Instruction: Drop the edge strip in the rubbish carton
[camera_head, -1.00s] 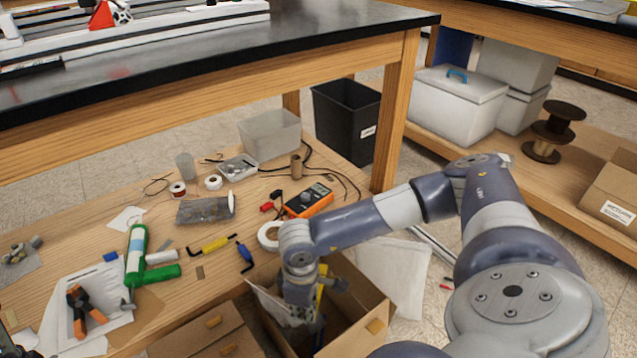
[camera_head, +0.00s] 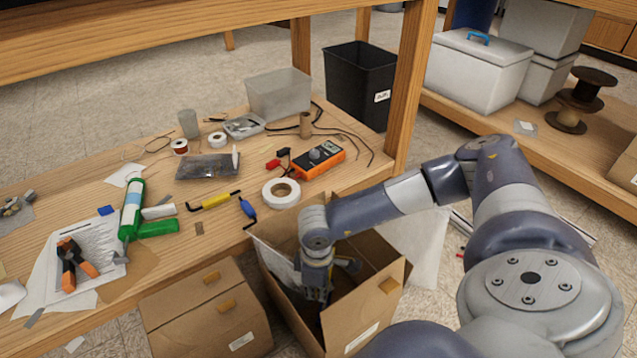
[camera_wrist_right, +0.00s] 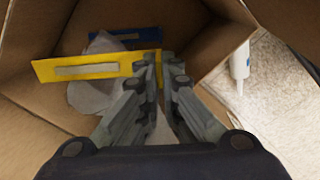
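The rubbish carton (camera_head: 365,318) is an open brown box on the floor at the front edge of the low wooden shelf. My right gripper (camera_head: 318,297) reaches down inside it. In the right wrist view the fingertips (camera_wrist_right: 164,62) are close together on the right end of a flat yellow strip with a long slot (camera_wrist_right: 50,71), which I take for the edge strip. It sticks out sideways to the left, above the carton's bottom. The grip itself is partly hidden by the fingers. My left gripper is not in view.
A blue piece (camera_wrist_right: 105,42) and a crumpled pale piece (camera_wrist_right: 88,97) lie in the carton. A closed carton (camera_head: 205,330) stands to its left. The shelf above holds a tape roll (camera_head: 281,194), an orange multimeter (camera_head: 319,160) and a green tube (camera_head: 132,210).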

